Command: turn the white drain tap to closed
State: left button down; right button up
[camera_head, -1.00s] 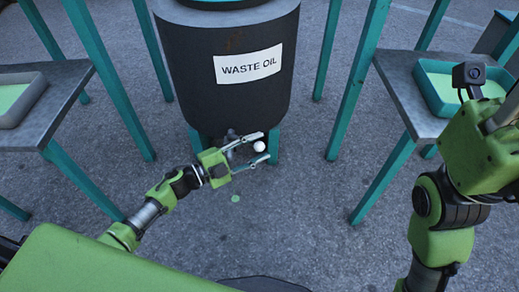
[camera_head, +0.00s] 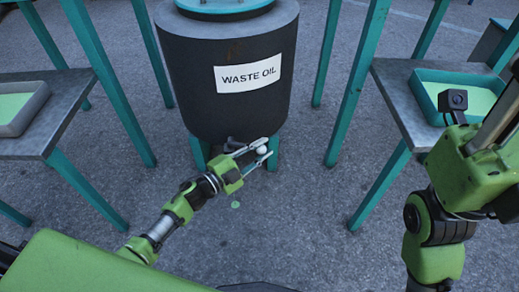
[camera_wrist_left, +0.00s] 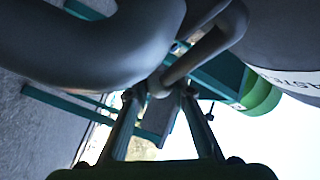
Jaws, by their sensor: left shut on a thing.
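The white drain tap knob (camera_head: 262,150) sits low at the front of the dark waste oil drum (camera_head: 190,75). My left gripper (camera_head: 268,149) is at the knob, its two fingers on either side of it and shut on it. In the left wrist view the fingertips (camera_wrist_left: 160,92) close around the end of a bent bar (camera_wrist_left: 195,58), which looks grey in the shade. A thick dark curved pipe (camera_wrist_left: 95,50) fills the upper left of that view. My right arm stands at the right of the head view, and its gripper fingers do not show.
Teal legs (camera_head: 200,150) hold the drum up. A table with a grey tray (camera_head: 30,112) stands at left, one with a teal tray (camera_head: 424,98) at right. A small green spot (camera_head: 235,205) lies on the open floor in front.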

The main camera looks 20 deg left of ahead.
pick_arm(q)
jog(key=w+n+t+y, duration=0.1)
jog(key=n+y, duration=0.1)
jog(key=shift+w+d+y, duration=0.1)
jog(key=shift+w+y, duration=0.2)
jog(key=shift+w, duration=0.1)
jog(key=shift+w+a+n+t+y, duration=0.3)
jog(key=shift+w+n+t+y, duration=0.3)
jog(key=shift+y, duration=0.5)
jog(key=c, duration=1.8)
grip_release()
jog(key=shift+o, duration=0.2)
jog(key=v, duration=1.2)
